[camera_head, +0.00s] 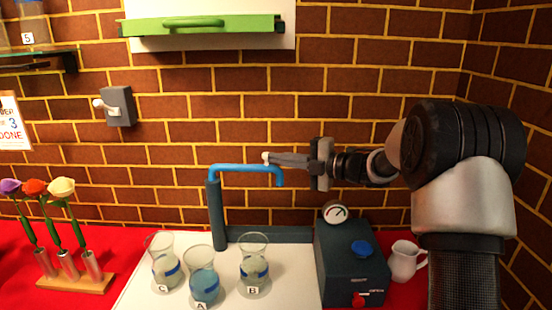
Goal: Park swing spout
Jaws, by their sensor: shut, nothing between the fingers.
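The swing spout is a blue pipe (240,168) on top of a dark blue post (216,215). It runs to the right from the post and bends down at its right end, above and slightly right of beaker B (254,262). My gripper (268,158) is shut and points left, its fingertips at the height of the pipe's right part. In this view the fingers overlap the pipe near its bend; I cannot tell whether they touch it.
Glass beakers C (163,262) and A (203,278) stand on the white board (140,293). A dark box (345,265) with a gauge and a white jug (404,261) stand right. Flowers in a wooden rack (75,283) stand left. A green-fronted shelf (200,30) hangs above.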

